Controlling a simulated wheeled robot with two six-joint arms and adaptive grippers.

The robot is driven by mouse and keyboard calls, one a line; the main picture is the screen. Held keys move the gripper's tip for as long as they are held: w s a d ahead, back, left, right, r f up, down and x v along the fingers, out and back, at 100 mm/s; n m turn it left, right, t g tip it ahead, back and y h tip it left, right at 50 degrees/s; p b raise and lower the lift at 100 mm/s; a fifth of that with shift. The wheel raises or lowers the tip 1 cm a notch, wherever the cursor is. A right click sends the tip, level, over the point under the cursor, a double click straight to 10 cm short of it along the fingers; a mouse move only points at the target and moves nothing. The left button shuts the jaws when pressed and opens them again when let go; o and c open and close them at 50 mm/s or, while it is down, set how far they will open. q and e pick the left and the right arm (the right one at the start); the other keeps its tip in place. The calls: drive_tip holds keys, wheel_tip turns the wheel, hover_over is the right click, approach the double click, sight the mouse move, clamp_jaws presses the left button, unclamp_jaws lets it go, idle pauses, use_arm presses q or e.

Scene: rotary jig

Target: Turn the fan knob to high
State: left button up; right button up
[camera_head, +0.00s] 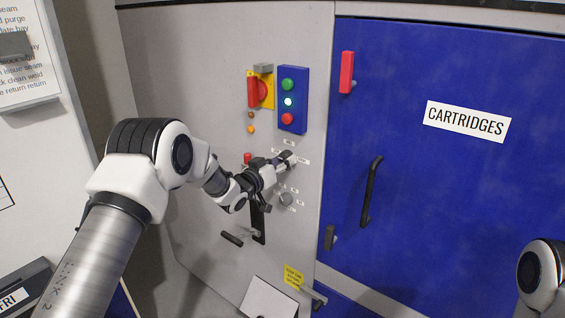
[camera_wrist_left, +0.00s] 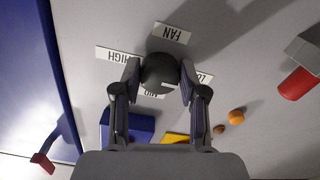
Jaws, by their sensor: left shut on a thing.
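The fan knob (camera_wrist_left: 160,72) is round and dark, on the grey panel, with a white mark at its lower right in the left wrist view. My left gripper (camera_wrist_left: 159,80) is shut on it, one finger on each side. The MID label (camera_wrist_left: 152,93) and LOW label (camera_wrist_left: 204,77) are partly hidden by knob and fingers. In the head view my left gripper (camera_head: 283,162) covers part of the knob. My right gripper is out of view.
A second knob (camera_head: 286,199) sits just below. A lamp box (camera_head: 292,100) with a lit middle lamp and a red-yellow switch (camera_head: 261,91) are above. A black lever (camera_head: 258,222) hangs below my left wrist. The blue CARTRIDGES door (camera_head: 450,180) is at right.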

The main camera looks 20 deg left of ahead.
use_arm(q)
drive_tip(key=m+b, duration=1.2)
drive_tip(key=b, duration=0.1)
drive_tip(key=m+b, duration=1.2)
drive_tip(key=m, duration=0.1)
drive_tip(key=shift+a+f+b, duration=0.1)
drive_tip(key=shift+a+b, duration=0.1)
drive_tip(key=shift+b, duration=0.2)
drive_tip(key=m+b, duration=0.4)
drive_tip(key=m, duration=0.1)
drive_tip(key=shift+d+m, duration=0.1)
drive_tip(key=shift+m, duration=0.2)
drive_tip(key=m+b, duration=0.2)
drive_tip(key=m, duration=0.1)
drive_tip(key=shift+b, duration=0.35)
drive_tip(key=shift+r+m+b, duration=0.25)
drive_tip(key=shift+m+b, duration=0.2)
drive_tip(key=shift+m, duration=0.55)
drive_tip(key=o, duration=1.1)
drive_tip(key=shift+r, duration=0.15)
